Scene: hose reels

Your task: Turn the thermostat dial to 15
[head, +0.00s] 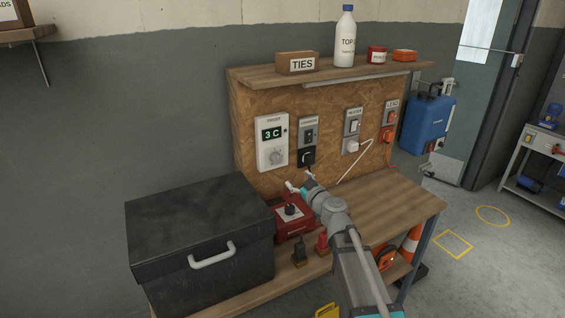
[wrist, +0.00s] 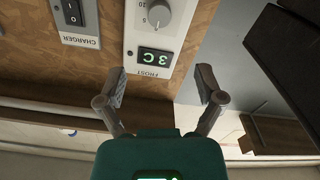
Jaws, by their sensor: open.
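The thermostat is a white wall box (head: 263,158) labelled FROST, with a green display (head: 271,134) reading 3 C and a round grey dial (head: 276,156) below it. In the wrist view, which is upside down, the dial (wrist: 157,14) shows at the top edge, partly cut off, with scale numbers beside it. The display (wrist: 155,56) also reads 3 C there. My gripper (head: 300,184) is open and empty, in front of the board, right of and below the dial in the head view. In the wrist view the fingers of my gripper (wrist: 162,78) are spread apart and clear of the dial.
A shelf (head: 345,75) with bottle and boxes is above. A black case (head: 200,230) and a red box (head: 290,219) stand on the bench below.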

